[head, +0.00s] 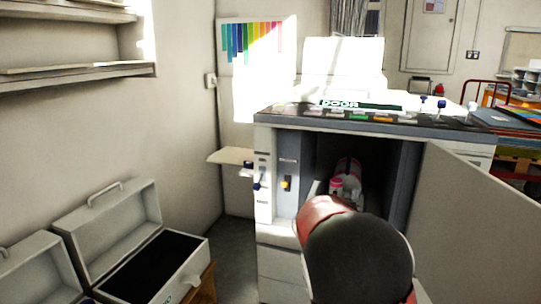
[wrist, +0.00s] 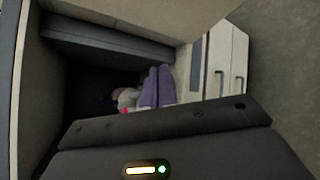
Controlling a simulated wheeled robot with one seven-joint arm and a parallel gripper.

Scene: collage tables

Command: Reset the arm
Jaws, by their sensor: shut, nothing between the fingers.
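My arm reaches forward to the open front of a large white and grey machine (head: 280,225) in the head view. Its red and dark links cover part of the dark opening (head: 390,165), and my gripper's fingers cannot be made out there. In the wrist view my gripper (wrist: 158,87) shows as two purple-grey fingers close together, shut and holding nothing. The dark opening (wrist: 85,85) lies beyond them. A small pinkish and white shape (wrist: 126,98) shows just behind the fingers, too dim to identify.
The machine's open door (head: 480,225) stands to the right of my arm. A small shelf (head: 232,156) juts out at the machine's left. Open white cases (head: 125,230) stand at lower left, and wall shelves (head: 75,72) are above. Floor (head: 236,240) shows between cases and machine.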

